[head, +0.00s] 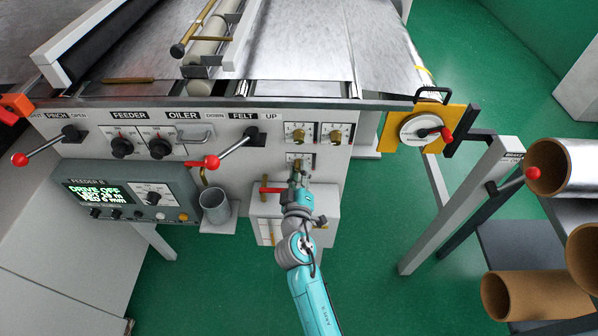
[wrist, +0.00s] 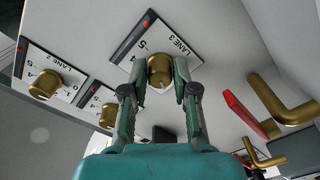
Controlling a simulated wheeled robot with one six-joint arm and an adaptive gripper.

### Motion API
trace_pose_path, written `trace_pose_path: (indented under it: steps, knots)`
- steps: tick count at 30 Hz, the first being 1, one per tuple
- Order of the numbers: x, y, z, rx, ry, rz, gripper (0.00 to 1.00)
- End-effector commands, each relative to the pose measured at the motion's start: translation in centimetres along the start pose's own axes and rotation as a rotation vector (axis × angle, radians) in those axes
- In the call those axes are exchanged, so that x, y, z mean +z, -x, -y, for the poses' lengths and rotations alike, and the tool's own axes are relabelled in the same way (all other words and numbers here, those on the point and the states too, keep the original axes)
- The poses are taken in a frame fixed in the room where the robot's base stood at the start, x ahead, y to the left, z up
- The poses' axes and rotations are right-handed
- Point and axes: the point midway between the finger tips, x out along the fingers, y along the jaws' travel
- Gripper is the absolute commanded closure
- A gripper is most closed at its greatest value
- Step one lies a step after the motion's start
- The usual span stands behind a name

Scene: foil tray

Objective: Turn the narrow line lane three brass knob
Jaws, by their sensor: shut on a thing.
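The lane three brass knob (wrist: 159,68) sits on a white plate marked LANE 3 (wrist: 178,40) with a numbered scale, in the wrist view. My gripper (wrist: 160,84) has a finger on each side of the knob and is shut on it. A pale mark shows on the knob's near side. In the head view my gripper (head: 298,183) reaches up to the lower plate (head: 291,158) on the machine front, and its knob is partly hidden there. The lane two knob (wrist: 44,83) and another brass knob (wrist: 91,112) stand clear to the left in the wrist view.
A brass pipe with a red handle (wrist: 249,114) is close right of my gripper in the wrist view. In the head view a metal cup (head: 215,206) and the feeder display box (head: 125,192) are left of my arm.

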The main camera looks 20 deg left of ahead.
Motion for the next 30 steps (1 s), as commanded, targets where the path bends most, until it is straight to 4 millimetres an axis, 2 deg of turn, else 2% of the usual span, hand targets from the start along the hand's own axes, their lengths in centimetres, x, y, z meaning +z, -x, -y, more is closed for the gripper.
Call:
trace_pose_path:
  steps: [15, 21, 30]
  knots:
    - [-0.08, 0.0, -0.04, 0.0, 0.441, -0.002, 1.0]
    - [-0.1, 0.0, -0.04, 0.0, 0.548, -0.002, 1.0]
    - [-0.1, 0.01, -0.03, 0.0, 0.618, -0.002, 1.0]
